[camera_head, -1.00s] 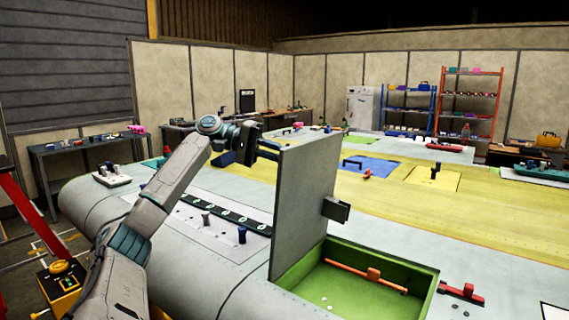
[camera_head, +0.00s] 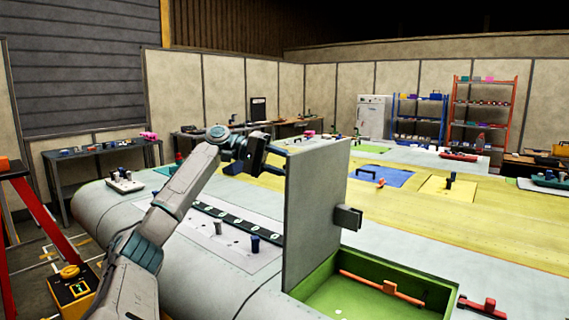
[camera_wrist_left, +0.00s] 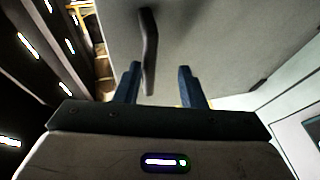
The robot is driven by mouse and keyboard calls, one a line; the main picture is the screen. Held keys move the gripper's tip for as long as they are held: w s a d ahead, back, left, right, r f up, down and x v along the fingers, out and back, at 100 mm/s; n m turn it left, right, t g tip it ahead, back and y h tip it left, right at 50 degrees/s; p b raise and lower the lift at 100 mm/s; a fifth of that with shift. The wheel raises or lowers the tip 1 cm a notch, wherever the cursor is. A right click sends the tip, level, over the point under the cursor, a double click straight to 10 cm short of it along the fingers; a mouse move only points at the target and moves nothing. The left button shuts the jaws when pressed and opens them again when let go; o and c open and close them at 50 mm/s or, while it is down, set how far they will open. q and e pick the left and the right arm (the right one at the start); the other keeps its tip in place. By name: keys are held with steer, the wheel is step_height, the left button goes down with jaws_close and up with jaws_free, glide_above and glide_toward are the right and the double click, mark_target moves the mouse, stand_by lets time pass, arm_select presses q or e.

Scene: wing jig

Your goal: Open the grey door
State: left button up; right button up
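The grey door (camera_head: 315,208) stands upright, raised at the left side of an open green-lined compartment (camera_head: 385,300) in the wing surface. A small dark block (camera_head: 348,217) sticks out from its right face. My left gripper (camera_head: 262,163) is beside the door's upper left edge, on the side away from the compartment. In the left wrist view the two blue fingers (camera_wrist_left: 160,88) are apart, so it is open. A dark bar-like handle (camera_wrist_left: 148,45) on the grey panel (camera_wrist_left: 215,40) shows beside the left finger; I cannot tell whether they touch. My right gripper is not in view.
An orange-red bar with a block (camera_head: 383,286) lies across the compartment. A black strip (camera_head: 222,217) and small knobs lie on the wing left of the door. A red clamp-like piece (camera_head: 483,306) sits right of the compartment. A side table (camera_head: 100,155) stands behind.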

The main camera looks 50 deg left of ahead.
arm_select(q)
steer(key=shift+w+d+r, duration=0.1)
steer(key=v, duration=1)
steer(key=shift+s+a+b, duration=0.2)
steer(key=shift+a+b, duration=0.1)
steer(key=shift+b, duration=0.1)
steer(key=shift+r, duration=0.1)
